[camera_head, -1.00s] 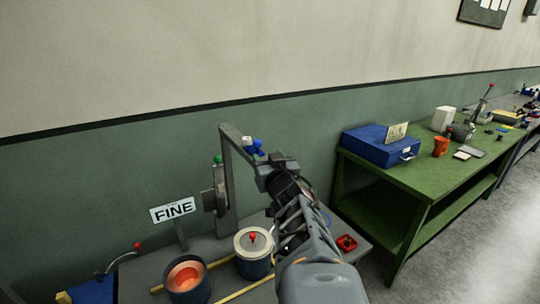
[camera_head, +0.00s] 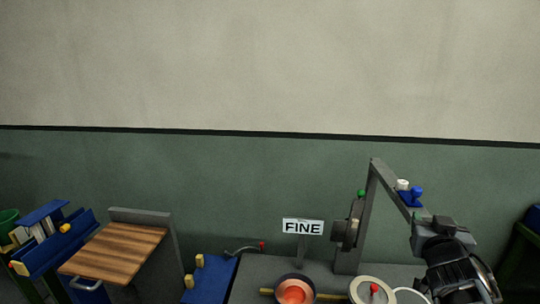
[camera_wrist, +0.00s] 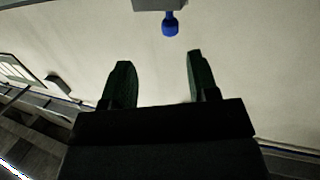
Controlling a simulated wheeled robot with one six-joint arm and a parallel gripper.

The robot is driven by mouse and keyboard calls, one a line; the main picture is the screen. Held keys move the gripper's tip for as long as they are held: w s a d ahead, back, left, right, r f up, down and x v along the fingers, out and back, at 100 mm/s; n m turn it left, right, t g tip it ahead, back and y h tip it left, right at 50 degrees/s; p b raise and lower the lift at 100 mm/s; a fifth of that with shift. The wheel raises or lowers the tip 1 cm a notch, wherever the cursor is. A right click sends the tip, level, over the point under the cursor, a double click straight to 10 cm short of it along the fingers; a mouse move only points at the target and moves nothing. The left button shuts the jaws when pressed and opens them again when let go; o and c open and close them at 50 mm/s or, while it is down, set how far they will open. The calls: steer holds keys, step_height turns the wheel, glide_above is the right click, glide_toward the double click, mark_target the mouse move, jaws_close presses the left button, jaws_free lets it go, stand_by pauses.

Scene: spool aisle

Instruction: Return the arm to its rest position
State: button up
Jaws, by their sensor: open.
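My arm rises at the lower right of the head view, beside a grey post with a slanted top arm (camera_head: 392,185). My gripper (camera_wrist: 160,82) shows in the wrist view as two dark fingers, apart, with nothing between them. A blue knob (camera_wrist: 170,24) hangs from a grey piece just beyond the fingertips in that view. In the head view a blue knob (camera_head: 417,192) and a white one (camera_head: 402,184) sit on the slanted arm. Whether my gripper touches anything there cannot be told from the head view.
The wall above is clear.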

steer(key=s+a+f+n+g+y, duration=0.2)
steer(key=a+f, duration=0.5)
steer(key=a, duration=0.4)
steer(key=s+a+f+n+g+y+p, duration=0.1)
steer(key=s+a+f+n+g+y, duration=0.2)
steer(key=a+f+g+y, duration=0.3)
steer(key=s+a+f+g, duration=0.1)
steer(key=a+g, duration=0.2)
steer(key=a, duration=0.2)
steer(key=shift+s+a+f, duration=0.25)
steer(key=shift+s+a, duration=0.1)
stand_by(0.4)
